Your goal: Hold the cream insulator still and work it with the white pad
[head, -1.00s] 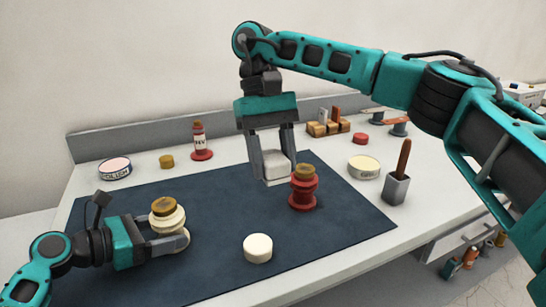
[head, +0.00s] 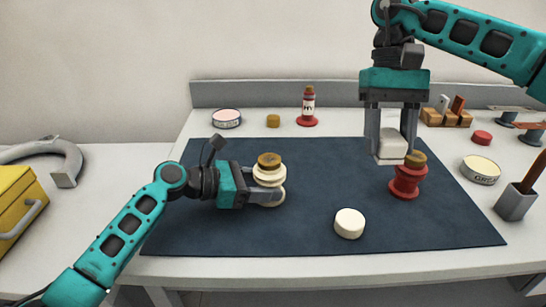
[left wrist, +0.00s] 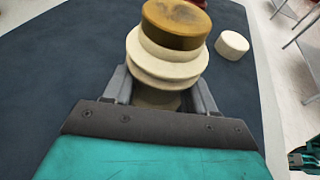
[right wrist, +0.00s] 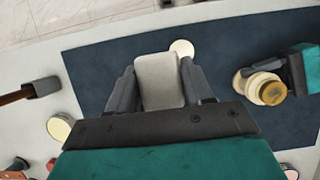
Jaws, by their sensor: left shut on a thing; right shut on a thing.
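The cream insulator (head: 268,178), ribbed with a brown-gold cap, stands upright on the dark mat (head: 230,235). My left gripper (head: 270,197) is shut on it from the side, low on its body. It fills the middle of the left wrist view (left wrist: 168,55), its lower part hidden between the fingers. The white pad (head: 391,146) is a pale block held between the fingers of my right gripper (head: 390,150), which points down above the mat. The pad also shows in the right wrist view (right wrist: 160,80). It is apart from the cream insulator, well to its right.
A loose cream disc (head: 349,223) lies on the mat between the grippers. The mat's front left is clear.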

